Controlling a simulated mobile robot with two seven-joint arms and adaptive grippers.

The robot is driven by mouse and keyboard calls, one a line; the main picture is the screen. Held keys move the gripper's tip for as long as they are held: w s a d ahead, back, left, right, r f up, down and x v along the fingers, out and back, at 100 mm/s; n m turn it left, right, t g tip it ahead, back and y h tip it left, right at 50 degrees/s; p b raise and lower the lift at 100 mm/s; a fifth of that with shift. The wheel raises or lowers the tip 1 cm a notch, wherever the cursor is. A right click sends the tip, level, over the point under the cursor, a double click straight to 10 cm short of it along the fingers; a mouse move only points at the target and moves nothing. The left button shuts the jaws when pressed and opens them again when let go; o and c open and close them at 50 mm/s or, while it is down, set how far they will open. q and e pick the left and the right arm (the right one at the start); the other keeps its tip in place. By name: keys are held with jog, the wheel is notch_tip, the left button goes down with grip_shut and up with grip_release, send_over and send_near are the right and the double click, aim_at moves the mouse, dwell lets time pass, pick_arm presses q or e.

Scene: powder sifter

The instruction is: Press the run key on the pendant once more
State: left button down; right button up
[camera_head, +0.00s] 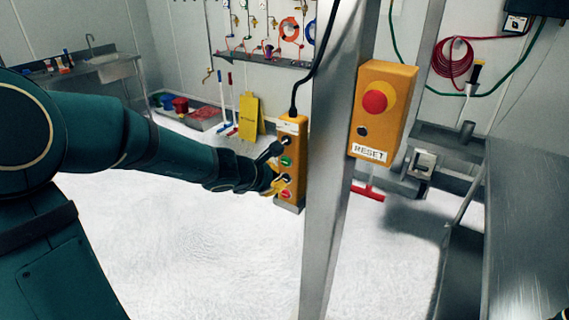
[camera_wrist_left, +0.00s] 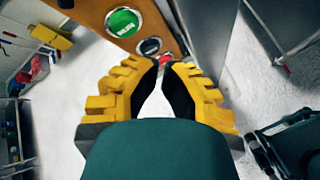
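The pendant (camera_head: 293,128) is an orange-yellow box hanging from a black cable beside a steel post. Its face carries a dark switch near the top, a green key (camera_head: 286,160), a dark key and a red key (camera_head: 286,195). My left gripper (camera_head: 279,186) is at the lower part of this face and hides part of it. In the left wrist view the yellow ribbed fingers meet closely at their tips (camera_wrist_left: 164,64), with nothing held. The green key (camera_wrist_left: 122,22) and dark key (camera_wrist_left: 149,46) lie beyond the tips. Contact cannot be told.
The steel post (camera_head: 331,170) stands just right of the pendant and bears a yellow RESET box (camera_head: 383,110) with a red mushroom button. A steel surface (camera_head: 530,220) is at the right. The pale floor (camera_head: 200,240) below is clear.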

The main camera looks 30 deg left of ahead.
pick_arm(q)
jog(key=s, duration=0.3)
jog(key=shift+s+a, duration=0.1)
dwell(0.8)
jog(key=s+d+f+m+g, duration=0.3)
jog(key=d+f+m, duration=0.25)
jog(key=f, duration=0.45)
jog(key=s+d+f+m+g, duration=0.2)
jog(key=d+f+m+g, duration=0.15)
jog(key=f+m, duration=0.45)
jog(key=s+d+f+m+g+h, duration=0.1)
jog(key=s+d+f+m, duration=0.3)
jog(key=d+f+m, duration=0.1)
jog(key=s+d+f+m+g+h, duration=0.1)
jog(key=s+d+f+m, duration=0.4)
jog(key=f, duration=0.4)
jog(key=shift+s+d+f+m, duration=0.15)
jog(key=shift+d+f+m, duration=0.3)
jog(key=shift+d, duration=0.65)
jog(key=shift+r, duration=0.15)
